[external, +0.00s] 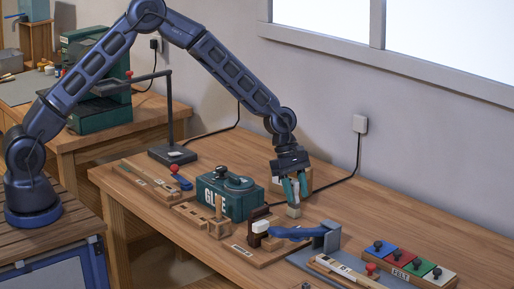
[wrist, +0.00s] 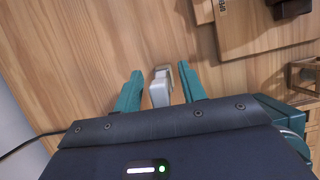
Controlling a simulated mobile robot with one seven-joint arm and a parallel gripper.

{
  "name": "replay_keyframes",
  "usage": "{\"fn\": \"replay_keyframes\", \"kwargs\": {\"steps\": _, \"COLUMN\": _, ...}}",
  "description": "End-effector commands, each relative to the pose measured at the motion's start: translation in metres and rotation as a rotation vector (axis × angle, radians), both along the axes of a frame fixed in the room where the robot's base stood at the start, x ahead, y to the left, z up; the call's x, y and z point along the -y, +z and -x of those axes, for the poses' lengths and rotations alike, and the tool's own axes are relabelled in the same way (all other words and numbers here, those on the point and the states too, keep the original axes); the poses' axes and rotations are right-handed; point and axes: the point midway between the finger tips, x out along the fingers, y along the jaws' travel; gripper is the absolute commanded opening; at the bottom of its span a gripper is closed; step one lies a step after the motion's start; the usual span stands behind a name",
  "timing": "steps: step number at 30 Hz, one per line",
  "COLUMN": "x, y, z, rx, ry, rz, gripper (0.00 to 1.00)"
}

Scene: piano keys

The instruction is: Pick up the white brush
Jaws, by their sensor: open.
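My gripper (external: 294,190) points down over the right-hand workbench, its two teal fingers apart. In the wrist view the gripper (wrist: 161,70) is open, with a small pale grey-white piece (wrist: 160,88) between its fingers. I take this piece for the white brush, though its bristles are not clear. A narrow gap shows on its left; on its right it is very close to the finger, and contact cannot be told. In the external view the pale piece (external: 293,212) shows just below the fingertips, on or just above the wood.
A green GLUE box (external: 222,196) stands close left of my gripper. A wooden board with a dark brown block (external: 260,213) and a blue-handled tool (external: 290,233) lie in front. The FELT tray (external: 418,267) is at right. Bare bench (external: 370,215) lies right of my gripper.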

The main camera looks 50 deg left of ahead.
Motion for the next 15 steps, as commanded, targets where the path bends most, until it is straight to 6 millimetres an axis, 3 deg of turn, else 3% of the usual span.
{"fn": "replay_keyframes", "kwargs": {"steps": 4, "x": -0.0002, "y": 0.0006, "z": -0.0003, "rx": 0.001, "ry": 0.000, "rz": 0.000, "gripper": 0.41}}
{"fn": "replay_keyframes", "kwargs": {"steps": 10, "x": -0.0003, "y": 0.0007, "z": -0.0003, "rx": 0.001, "ry": 0.000, "rz": 0.000, "gripper": 0.02}}
{"fn": "replay_keyframes", "kwargs": {"steps": 15, "x": -0.0003, "y": 0.0010, "z": -0.0004, "rx": 0.001, "ry": 0.000, "rz": 0.000, "gripper": 0.00}}
